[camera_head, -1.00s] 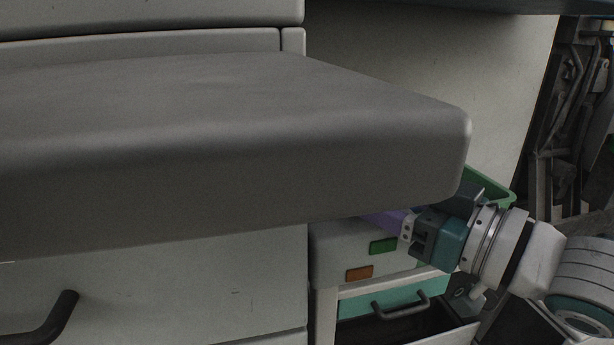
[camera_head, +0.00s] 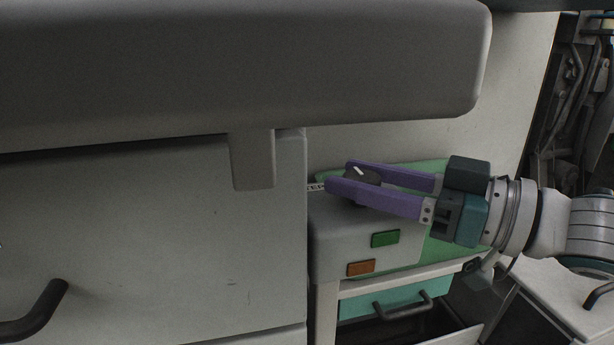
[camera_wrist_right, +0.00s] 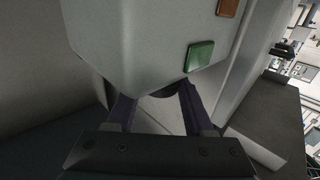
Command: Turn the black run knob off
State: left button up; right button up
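The black run knob (camera_head: 362,175) has a white pointer mark and sits on top of a pale control box (camera_head: 345,235). My right gripper (camera_head: 340,175) comes in from the right with two purple fingers, one on each side of the knob. The fingers are apart. The near finger hides the knob's lower part. In the right wrist view the knob (camera_wrist_right: 165,91) shows as a dark shape between the fingers, partly behind the box (camera_wrist_right: 130,40), with a gap on the left. I cannot tell whether either finger touches it. My left gripper is not in view.
A thick grey slab (camera_head: 250,70) overhangs at upper left, with a bracket (camera_head: 252,158) below it. The box front has a green button (camera_head: 385,239) and an orange button (camera_head: 360,268). A green tray (camera_head: 440,250) lies behind my gripper. A teal drawer (camera_head: 385,300) is below.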

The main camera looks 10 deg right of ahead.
jog(key=o, duration=0.4)
jog(key=shift+o, duration=0.2)
jog(key=shift+s+d, duration=0.2)
jog(key=p+v, duration=0.2)
jog(key=v, duration=0.7)
jog(key=shift+s+d, duration=0.1)
